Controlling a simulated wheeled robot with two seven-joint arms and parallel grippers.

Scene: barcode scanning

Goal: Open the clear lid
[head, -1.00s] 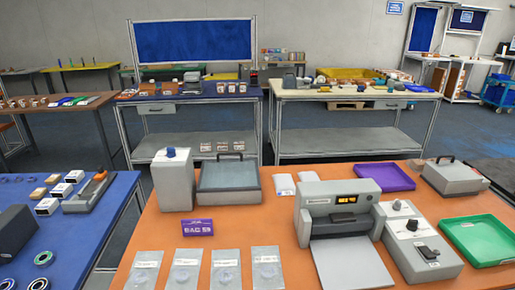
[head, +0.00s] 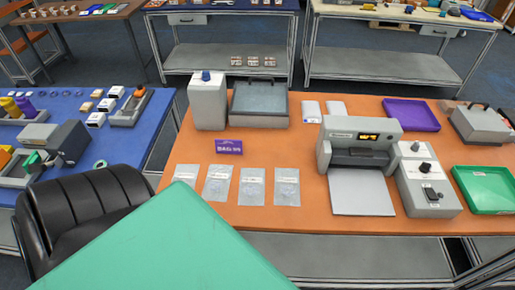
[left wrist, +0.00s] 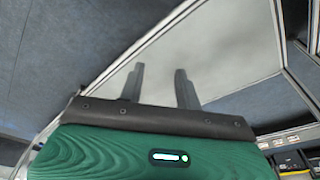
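In the head view, a grey box (head: 259,122) stands at the back left of the orange table (head: 290,223). Its see-through grey lid (head: 260,97) lies shut, with a dark handle at its far edge. A tall grey unit (head: 208,106) with a blue knob stands just left of it. My left gripper (left wrist: 160,80) shows in the left wrist view; its two dark fingers are apart with nothing between them. It points at a pale surface and blue-grey floor, and the box is out of that view. My right gripper shows in neither view.
A grey machine (head: 358,146) with a lit display, a control box (head: 426,185) and a green tray (head: 488,190) stand at the right. Several clear bags lie along the front. A black chair (head: 85,205) is at the lower left. A large green surface hides the lower middle.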

